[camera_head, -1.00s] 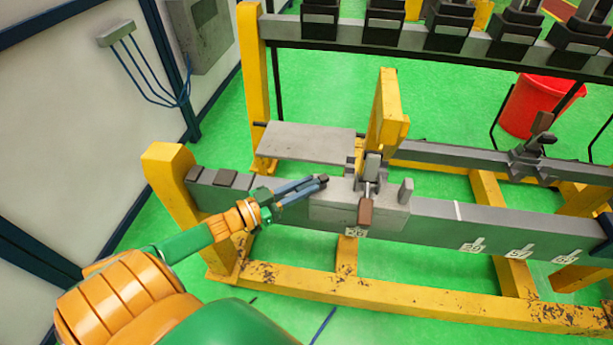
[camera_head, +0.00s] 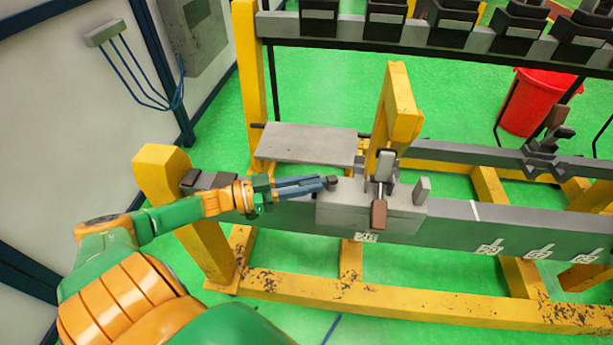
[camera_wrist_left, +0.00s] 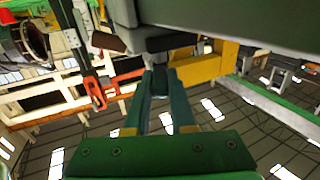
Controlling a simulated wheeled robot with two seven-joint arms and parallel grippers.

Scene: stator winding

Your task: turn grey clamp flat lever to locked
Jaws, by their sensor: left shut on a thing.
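The grey clamp (camera_head: 345,212) is a block on the long grey beam, in the middle of the head view. The flat lever (camera_head: 331,182) shows only as a small dark end at the block's upper left edge. My left gripper (camera_head: 325,183) reaches in from the left, nearly level, with its fingers shut on that dark end. In the left wrist view a dark piece (camera_wrist_left: 160,82) sits between the fingers, under a large grey body. The rest of the lever is hidden. My right gripper is not in view.
A yellow post (camera_head: 397,105) rises just behind the clamp. A grey flat plate (camera_head: 305,143) lies behind the fingers. A small grey peg (camera_head: 422,190) stands right of the toggle. A red bucket (camera_head: 540,100) is at the back right.

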